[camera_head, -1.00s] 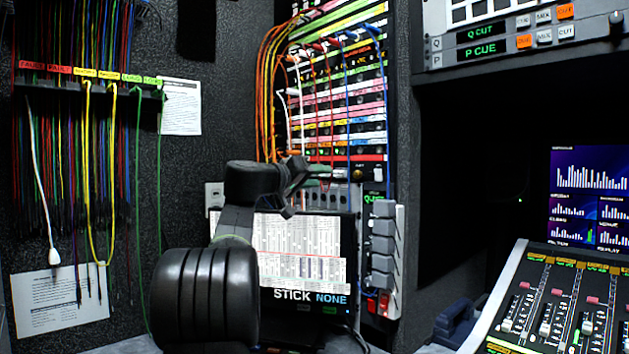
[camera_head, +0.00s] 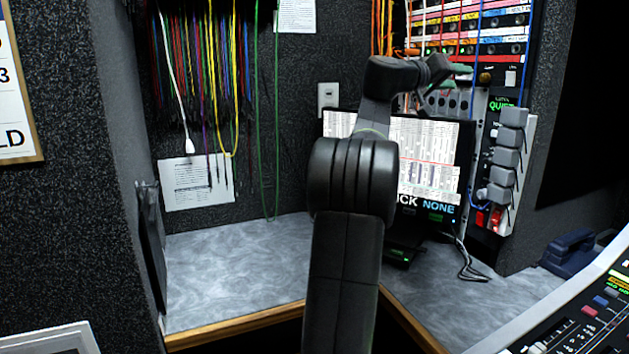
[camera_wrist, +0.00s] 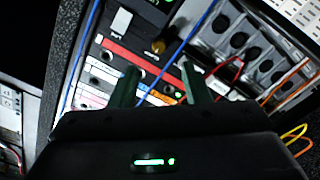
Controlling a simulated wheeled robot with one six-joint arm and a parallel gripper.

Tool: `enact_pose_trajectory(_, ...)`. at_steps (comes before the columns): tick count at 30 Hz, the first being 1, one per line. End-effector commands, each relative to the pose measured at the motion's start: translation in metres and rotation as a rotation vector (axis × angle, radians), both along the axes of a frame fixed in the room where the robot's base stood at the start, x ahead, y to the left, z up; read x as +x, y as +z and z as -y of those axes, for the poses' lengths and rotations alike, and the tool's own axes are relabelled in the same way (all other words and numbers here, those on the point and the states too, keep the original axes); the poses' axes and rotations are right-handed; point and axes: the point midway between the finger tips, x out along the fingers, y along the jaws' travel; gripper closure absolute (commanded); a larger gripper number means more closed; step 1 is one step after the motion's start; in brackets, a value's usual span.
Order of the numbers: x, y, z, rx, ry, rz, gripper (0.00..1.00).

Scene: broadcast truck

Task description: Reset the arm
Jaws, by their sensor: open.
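My gripper (camera_head: 449,85) is at the end of my raised arm, in front of the lower part of the patch rack (camera_head: 470,35). In the wrist view my gripper (camera_wrist: 160,90) shows two green fingers held apart, with nothing between them. Behind the fingers are the rack's red strip, jack holes and several blue, red and orange cables. The fingertips look close to the panel; I cannot tell whether they touch it. My arm hides part of the monitor (camera_head: 430,150).
A grey desk (camera_head: 235,265) with a wooden edge runs below. Hanging cables (camera_head: 205,75) are at the left. A blue telephone (camera_head: 572,250) and a mixing console (camera_head: 585,320) are at the right. A power strip (camera_head: 508,160) is mounted beside the monitor.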

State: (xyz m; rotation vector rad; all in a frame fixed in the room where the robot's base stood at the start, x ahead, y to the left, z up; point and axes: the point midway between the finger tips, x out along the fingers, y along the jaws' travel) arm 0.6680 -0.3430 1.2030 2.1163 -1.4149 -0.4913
Motion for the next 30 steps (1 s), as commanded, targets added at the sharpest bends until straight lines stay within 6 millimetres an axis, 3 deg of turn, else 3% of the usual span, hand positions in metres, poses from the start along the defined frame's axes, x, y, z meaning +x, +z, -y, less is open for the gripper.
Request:
enact_pose_trajectory(6,0.016,0.002,0.038,-0.001,-0.002,0.0,0.57)
enact_pose_trajectory(15,0.03,0.002,0.072,-0.001,0.0,0.001,0.57)
enact_pose_trajectory(30,0.032,0.001,0.077,-0.005,0.001,-0.007,0.57)
